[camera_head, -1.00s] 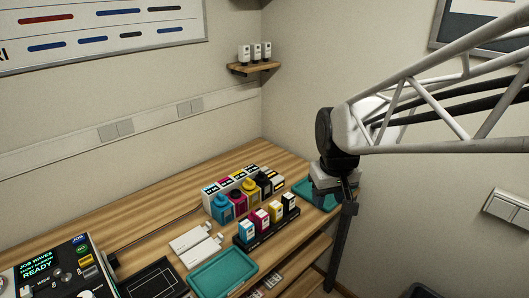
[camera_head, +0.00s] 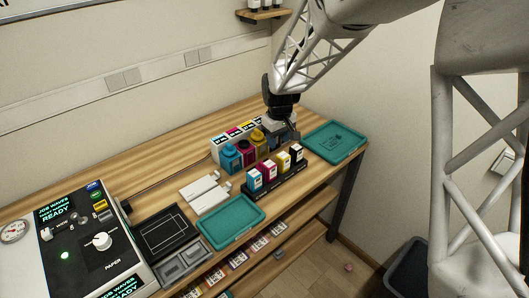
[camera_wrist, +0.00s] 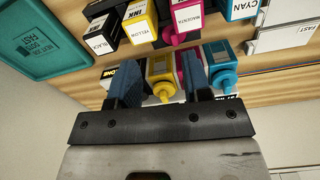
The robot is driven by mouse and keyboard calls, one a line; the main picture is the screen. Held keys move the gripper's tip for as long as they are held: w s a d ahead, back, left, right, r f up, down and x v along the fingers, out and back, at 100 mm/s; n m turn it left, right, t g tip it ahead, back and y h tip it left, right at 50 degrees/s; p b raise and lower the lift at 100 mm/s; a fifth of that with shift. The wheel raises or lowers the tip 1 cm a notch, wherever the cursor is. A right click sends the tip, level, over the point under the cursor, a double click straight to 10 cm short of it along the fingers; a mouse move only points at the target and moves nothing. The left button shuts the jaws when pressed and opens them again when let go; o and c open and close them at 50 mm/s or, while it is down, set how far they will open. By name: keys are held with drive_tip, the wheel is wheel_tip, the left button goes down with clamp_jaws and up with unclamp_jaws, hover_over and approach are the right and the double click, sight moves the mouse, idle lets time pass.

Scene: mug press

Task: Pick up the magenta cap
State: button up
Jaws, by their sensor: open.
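My gripper (camera_head: 284,132) is over the back of the bench, by the row of ink bottles. In the wrist view its two fingers (camera_wrist: 158,72) are apart, with the yellow bottle (camera_wrist: 161,62) showing between them; I cannot tell whether they touch it. The magenta bottle (camera_head: 246,149) stands between the cyan bottle (camera_head: 231,158) and the yellow one. In the wrist view it is mostly hidden behind the right finger, so its cap is not clear. A small pink round thing (camera_head: 348,267) lies on the floor below the bench; it is too small to tell whether it is the magenta cap.
A black rack (camera_head: 262,193) of ink cartridges stands before the bottles. Teal trays lie at the right (camera_head: 350,150) and front (camera_head: 206,229). A control machine (camera_head: 83,236) is at the left, a dark bin (camera_head: 407,268) at the floor's right. Open floor lies around the pink thing.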

drive_tip(key=shift+n, duration=0.7)
drive_tip(key=w+a+f, duration=0.1)
drive_tip(key=f, duration=0.1)
drive_tip(key=w+a+f, duration=0.1)
drive_tip(key=a+f, duration=0.1)
drive_tip(key=w+a+f, duration=0.1)
drive_tip(key=w+f, duration=0.1)
drive_tip(key=shift+a+f, duration=0.3)
drive_tip(key=shift+a, duration=0.1)
drive_tip(key=shift+f, duration=1.3)
drive_tip(key=shift+a+f, duration=0.15)
drive_tip(key=shift+f, duration=2.45)
clamp_jaws()
